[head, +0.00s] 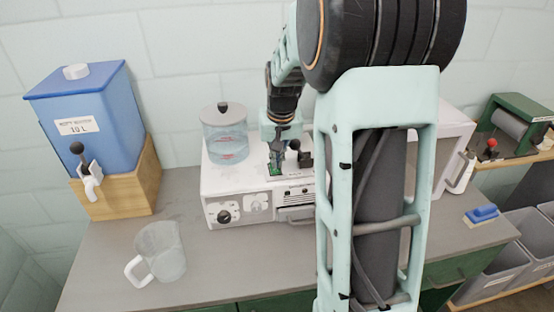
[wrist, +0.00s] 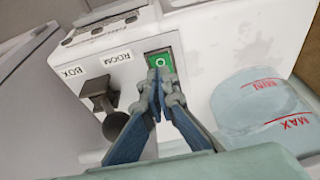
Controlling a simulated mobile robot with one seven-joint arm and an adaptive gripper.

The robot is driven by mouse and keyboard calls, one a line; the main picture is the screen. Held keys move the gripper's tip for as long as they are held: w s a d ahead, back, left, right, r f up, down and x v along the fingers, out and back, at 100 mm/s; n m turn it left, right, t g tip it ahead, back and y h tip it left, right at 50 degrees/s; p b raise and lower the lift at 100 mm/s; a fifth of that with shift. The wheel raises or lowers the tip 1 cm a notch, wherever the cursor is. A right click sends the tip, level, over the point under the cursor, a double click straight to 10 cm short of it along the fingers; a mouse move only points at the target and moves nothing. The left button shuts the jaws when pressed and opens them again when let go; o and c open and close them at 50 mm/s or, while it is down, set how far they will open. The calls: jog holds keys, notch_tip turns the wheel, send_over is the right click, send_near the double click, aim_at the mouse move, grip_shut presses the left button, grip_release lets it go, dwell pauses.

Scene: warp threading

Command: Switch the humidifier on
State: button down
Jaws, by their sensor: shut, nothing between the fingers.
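The humidifier is a white box (head: 236,190) on the bench with a clear water tank (head: 226,140) on its top left. In the wrist view the tank (wrist: 265,110) shows red MIN and MAX marks. A green rocker switch (wrist: 160,58) with a white O mark is on the white top (wrist: 205,60). My gripper (head: 275,168) is over the box top, pointing down. In the wrist view my gripper (wrist: 158,76) is shut and empty, its fingertips at the switch's near edge and covering part of it. I cannot tell whether they touch it.
A dark lever with a ball knob (wrist: 115,125) stands beside the switch, near BOX and ROOM labels. A clear jug (head: 158,253) is at the bench's front left. A blue water container (head: 85,115) stands on a wooden stand at the left. A blue block (head: 482,214) lies at the right.

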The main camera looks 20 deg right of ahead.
aim_at(277, 169)
jog(key=p+v, duration=0.1)
jog(key=v, duration=0.1)
jog(key=w+p+v, duration=0.1)
jog(key=p+v, duration=0.1)
jog(key=shift+s+r, duration=0.1)
jog(key=shift+r, duration=0.2)
jog(key=s+b+v, duration=0.1)
jog(key=v, duration=0.8)
jog(key=shift+s, duration=0.45)
jog(key=shift+a, duration=0.1)
